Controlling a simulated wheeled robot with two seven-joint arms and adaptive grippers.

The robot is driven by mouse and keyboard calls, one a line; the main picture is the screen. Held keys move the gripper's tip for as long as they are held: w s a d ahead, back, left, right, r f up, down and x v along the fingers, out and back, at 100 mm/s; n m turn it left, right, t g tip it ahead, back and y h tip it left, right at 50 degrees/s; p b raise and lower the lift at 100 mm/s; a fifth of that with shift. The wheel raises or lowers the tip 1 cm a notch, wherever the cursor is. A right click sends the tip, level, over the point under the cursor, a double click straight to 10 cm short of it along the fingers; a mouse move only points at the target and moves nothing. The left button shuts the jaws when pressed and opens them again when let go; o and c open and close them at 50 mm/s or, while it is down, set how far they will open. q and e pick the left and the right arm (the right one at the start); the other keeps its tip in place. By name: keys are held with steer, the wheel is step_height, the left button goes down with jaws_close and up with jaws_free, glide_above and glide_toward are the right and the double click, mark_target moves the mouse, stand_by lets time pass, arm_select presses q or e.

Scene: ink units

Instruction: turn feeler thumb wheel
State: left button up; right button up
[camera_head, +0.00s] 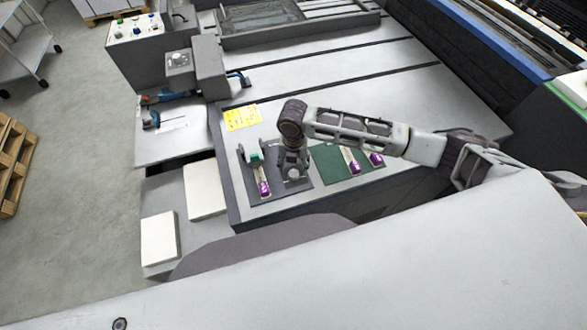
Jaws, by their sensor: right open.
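A dark plate (245,190) lies on the near left corner of the grey machine table. It bears a part with a teal top (255,159) and a purple-ended piece (264,188). My right arm comes in from the right and bends down at its wrist. My right gripper (293,174) points down over the right part of this plate, just right of the teal part, with its jaws open. The thumb wheel cannot be told apart for sure; the gripper covers that part of the plate. I cannot tell whether the fingers touch anything. My left gripper is out of view.
A green mat (327,166) with purple-ended pieces (355,167) lies right of the plate. A yellow label (242,117) is behind. White blocks (159,238) sit on a lower shelf at left. A control box (135,40) stands back left. The table behind is mostly clear.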

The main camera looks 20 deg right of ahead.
mark_target(294, 173)
step_height(294, 173, up, 7)
steer(key=shift+r, duration=0.2)
stand_by(1.6)
stand_by(0.5)
